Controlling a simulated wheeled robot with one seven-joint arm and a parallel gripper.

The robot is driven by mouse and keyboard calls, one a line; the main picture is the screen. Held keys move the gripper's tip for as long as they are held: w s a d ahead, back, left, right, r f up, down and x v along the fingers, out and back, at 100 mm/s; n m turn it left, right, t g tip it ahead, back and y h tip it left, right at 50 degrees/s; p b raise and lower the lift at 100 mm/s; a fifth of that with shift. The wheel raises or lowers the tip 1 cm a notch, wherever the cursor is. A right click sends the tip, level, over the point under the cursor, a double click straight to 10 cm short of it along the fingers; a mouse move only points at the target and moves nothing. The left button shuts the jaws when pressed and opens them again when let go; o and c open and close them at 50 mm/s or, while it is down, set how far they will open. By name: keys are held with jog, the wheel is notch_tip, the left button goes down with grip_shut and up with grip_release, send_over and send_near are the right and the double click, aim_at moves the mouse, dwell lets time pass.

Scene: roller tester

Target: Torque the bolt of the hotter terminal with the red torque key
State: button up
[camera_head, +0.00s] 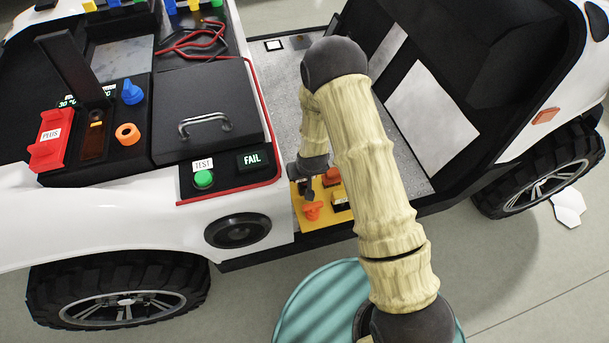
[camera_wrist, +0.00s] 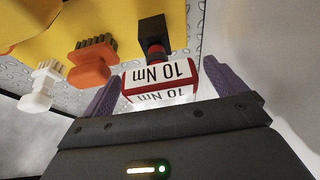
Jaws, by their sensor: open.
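The red torque key (camera_wrist: 127,84) with white "10 Nm" labels lies between my open gripper's (camera_wrist: 160,92) two purple fingers in the wrist view. I cannot tell if they touch it. Its far end meets a black block on the yellow tray. In the head view my gripper (camera_head: 309,187) is over the yellow tray (camera_head: 300,222); the arm partly hides it. The red PLUS cover (camera_head: 50,140) stands at left beside a dark slot with a copper-brown strip (camera_head: 94,143). Small green readouts (camera_head: 67,102) there are too small to read surely. I cannot tell which terminal is hotter.
An orange piece (camera_wrist: 90,65) and a white piece (camera_wrist: 42,88) are beside the key. An upright dark flap (camera_head: 72,65), blue knob (camera_head: 132,92) and orange ring (camera_head: 127,134) stand near the PLUS cover. A handled black lid (camera_head: 225,88) is shut. The display (camera_head: 252,160) reads FAIL.

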jog(key=c, duration=1.2)
notch_tip(320, 180, up, 10)
jog(key=shift+r+p, duration=0.1)
jog(key=shift+p, duration=0.8)
jog(key=shift+o, duration=1.4)
jog(key=c, duration=0.8)
jog(key=d+m, duration=0.1)
jog(key=d, duration=0.4)
jog(key=s+d+r+m, duration=0.1)
jog(key=d, duration=0.4)
jog(key=s+d+r+m+h, duration=0.1)
jog(key=d, duration=0.4)
jog(key=shift+d+r, duration=0.1)
jog(key=shift+r, duration=0.1)
jog(key=shift+c, duration=0.2)
